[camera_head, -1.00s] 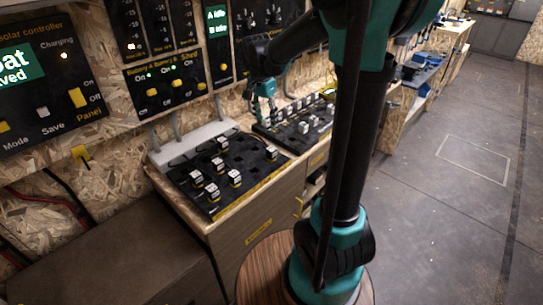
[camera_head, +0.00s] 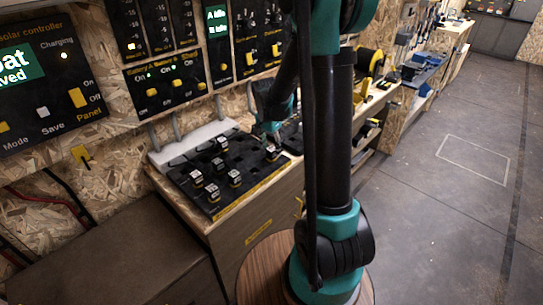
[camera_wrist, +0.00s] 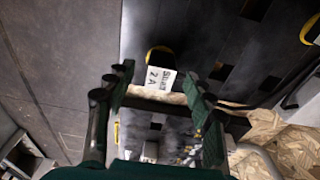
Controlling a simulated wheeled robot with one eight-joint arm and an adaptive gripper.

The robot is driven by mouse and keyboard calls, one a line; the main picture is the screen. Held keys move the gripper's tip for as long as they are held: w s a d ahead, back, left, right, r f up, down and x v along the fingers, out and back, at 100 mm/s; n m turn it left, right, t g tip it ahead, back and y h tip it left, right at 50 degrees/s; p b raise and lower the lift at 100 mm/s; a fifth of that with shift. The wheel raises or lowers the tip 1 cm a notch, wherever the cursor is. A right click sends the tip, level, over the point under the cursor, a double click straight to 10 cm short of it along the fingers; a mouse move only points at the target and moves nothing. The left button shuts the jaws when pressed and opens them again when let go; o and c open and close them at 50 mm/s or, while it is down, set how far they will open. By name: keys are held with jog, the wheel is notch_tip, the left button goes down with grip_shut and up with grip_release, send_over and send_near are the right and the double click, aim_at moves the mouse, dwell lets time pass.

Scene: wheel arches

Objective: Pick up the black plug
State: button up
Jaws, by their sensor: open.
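A black plug with a white label reading "Shunt 2 A" (camera_wrist: 160,76) shows in the wrist view, ahead of and between my gripper's (camera_wrist: 157,84) two green fingers. The fingers are spread apart with a gap to the plug on each side. Whether the tips reach down beside it is unclear. In the head view my gripper (camera_head: 272,130) is just above a white-topped plug (camera_head: 272,153) at the right end of the black socket board (camera_head: 187,185); this looks like the same plug.
Several other white-topped plugs (camera_head: 213,192) stand in the board to the left. A wall panel with yellow switches (camera_head: 165,87) rises behind. A second board behind is mostly hidden by my arm. The floor (camera_head: 440,220) to the right is clear.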

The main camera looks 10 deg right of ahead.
jog(key=shift+d+f, duration=0.1)
jog(key=shift+f, duration=1)
jog(key=shift+c, duration=0.5)
grip_shut()
